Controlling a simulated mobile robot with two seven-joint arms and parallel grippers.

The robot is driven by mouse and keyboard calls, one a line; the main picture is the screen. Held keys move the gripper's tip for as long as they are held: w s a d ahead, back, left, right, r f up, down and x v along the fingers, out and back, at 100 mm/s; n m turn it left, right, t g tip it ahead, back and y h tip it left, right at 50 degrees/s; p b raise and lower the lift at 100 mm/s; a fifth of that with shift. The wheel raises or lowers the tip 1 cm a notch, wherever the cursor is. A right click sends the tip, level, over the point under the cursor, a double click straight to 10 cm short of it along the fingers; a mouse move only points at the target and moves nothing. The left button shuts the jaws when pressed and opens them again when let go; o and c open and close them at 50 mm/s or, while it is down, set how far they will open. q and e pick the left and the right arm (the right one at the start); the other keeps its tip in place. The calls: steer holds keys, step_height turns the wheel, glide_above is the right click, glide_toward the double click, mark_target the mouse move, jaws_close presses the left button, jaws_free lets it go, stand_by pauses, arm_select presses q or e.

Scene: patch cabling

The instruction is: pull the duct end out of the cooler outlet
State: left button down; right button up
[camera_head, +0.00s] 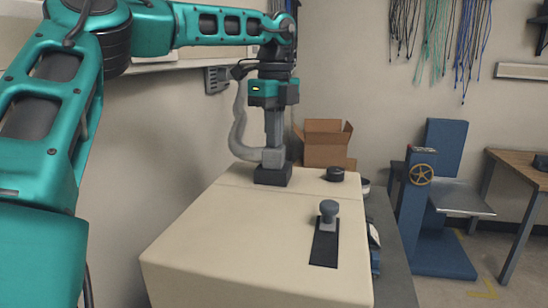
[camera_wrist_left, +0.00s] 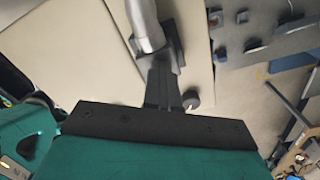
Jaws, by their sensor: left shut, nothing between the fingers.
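The grey ribbed duct (camera_head: 238,125) hangs beside the wall and bends to its end piece (camera_head: 262,155), at the dark square outlet (camera_head: 272,175) on top of the cream cooler (camera_head: 225,235). My left gripper (camera_head: 274,145) points down right at the duct end, with its fingers shut and empty. Whether they touch the duct end cannot be told. In the left wrist view, the duct (camera_wrist_left: 146,30) runs to the dark outlet (camera_wrist_left: 175,48), just beyond the fingertips (camera_wrist_left: 163,65). How deep the duct end sits is hidden. My right gripper is not in view.
A grey knob (camera_head: 328,210) stands on a dark plate on the cooler's top, with a black round cap (camera_head: 335,174) farther back. An open cardboard box (camera_head: 324,145) is behind the cooler. A blue stand with a yellow handwheel (camera_head: 421,174) and a wooden table (camera_head: 525,168) are at right.

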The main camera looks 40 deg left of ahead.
arm_select(q)
steer(key=shift+s+r, duration=0.1)
steer(key=shift+r, duration=1.3)
steer(key=c, duration=1.8)
jaws_free()
steer(key=o, duration=0.4)
step_height(320, 180, up, 8)
steer(key=shift+f, duration=0.25)
steer(key=shift+d, duration=0.1)
